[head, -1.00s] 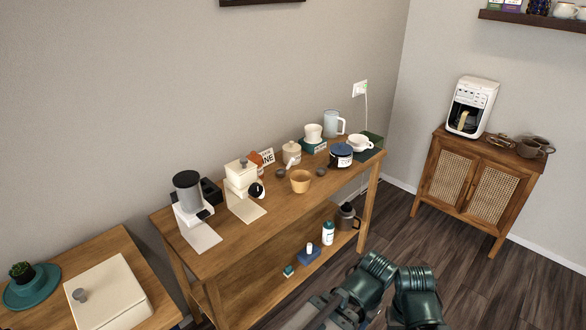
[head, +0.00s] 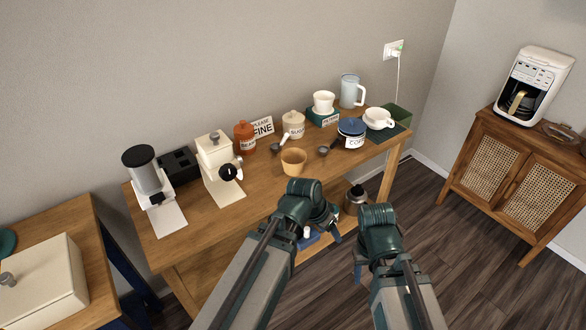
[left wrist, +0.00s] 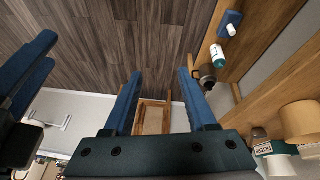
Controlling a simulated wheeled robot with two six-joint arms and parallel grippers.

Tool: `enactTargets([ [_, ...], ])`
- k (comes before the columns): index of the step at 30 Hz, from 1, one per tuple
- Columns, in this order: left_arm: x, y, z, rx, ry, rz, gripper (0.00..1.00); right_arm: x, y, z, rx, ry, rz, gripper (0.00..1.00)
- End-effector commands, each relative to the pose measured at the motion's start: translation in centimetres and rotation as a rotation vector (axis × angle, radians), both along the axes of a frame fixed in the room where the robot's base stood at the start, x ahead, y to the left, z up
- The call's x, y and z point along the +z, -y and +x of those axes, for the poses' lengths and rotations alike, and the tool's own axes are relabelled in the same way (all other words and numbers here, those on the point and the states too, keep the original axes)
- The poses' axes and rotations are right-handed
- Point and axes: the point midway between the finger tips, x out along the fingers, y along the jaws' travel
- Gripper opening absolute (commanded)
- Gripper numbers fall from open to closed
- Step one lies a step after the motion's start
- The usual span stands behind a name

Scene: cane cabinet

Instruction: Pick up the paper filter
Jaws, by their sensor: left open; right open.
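The paper filter (head: 293,162) appears as a tan, open-topped cup shape standing upright on the wooden table near its front edge. In the left wrist view a tan shape (left wrist: 301,119) at the right edge looks like it, partly cut off. My left gripper (head: 324,222) is in front of the table, below and right of the filter and apart from it. Its two blue fingers (left wrist: 160,88) are spread with nothing between them. My right gripper (head: 360,266) is lower and further right, mostly hidden behind its own arm; its blue fingers (left wrist: 32,72) show empty in the left wrist view.
A cream coffee machine (head: 218,165) stands left. A dark kettle (head: 355,199) is on the lower shelf.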

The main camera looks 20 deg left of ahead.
Motion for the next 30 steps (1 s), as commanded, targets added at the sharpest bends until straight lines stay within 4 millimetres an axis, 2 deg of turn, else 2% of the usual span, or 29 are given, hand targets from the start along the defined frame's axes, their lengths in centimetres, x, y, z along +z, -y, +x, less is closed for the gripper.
enactTargets([
  [1, -1.0, -1.6, 2.8, 0.004, 0.108, -0.061, 0.57, -2.2, 0.0, 0.0, 0.000, 0.000, 0.000, 0.50],
  [3, -0.3, -3.8, 6.2, 0.008, 0.272, -0.121, 0.57, -3.5, 0.0, 0.0, 0.000, 0.000, 0.000, 0.50],
  [6, 1.3, -7.9, 10.1, 0.045, 0.489, -0.150, 0.57, -5.0, 0.0, 0.0, 0.000, 0.000, 0.000, 0.50],
  [10, 3.3, -13.2, 13.0, 0.113, 0.696, -0.129, 0.57, -6.2, 0.0, 0.0, 0.000, 0.000, 0.000, 0.50],
  [12, 4.1, -15.4, 13.8, 0.143, 0.766, -0.110, 0.57, -6.6, 0.0, 0.0, 0.000, 0.000, 0.000, 0.50],
  [14, 4.6, -16.7, 14.1, 0.162, 0.805, -0.096, 0.57, -6.8, 0.0, 0.0, 0.000, 0.000, 0.000, 0.50],
  [17, 5.1, -17.6, 14.4, 0.177, 0.836, -0.085, 0.57, -6.8, 0.0, 0.0, 0.000, 0.000, 0.000, 0.50],
  [23, 5.0, -17.6, 14.8, 0.176, 0.839, -0.083, 0.57, -7.0, 0.0, 0.0, 0.000, 0.000, 0.000, 0.50],
  [30, 3.6, -16.9, 17.9, 0.175, 0.838, -0.085, 0.57, -8.4, 0.0, 0.0, 0.000, 0.000, 0.000, 0.50],
])
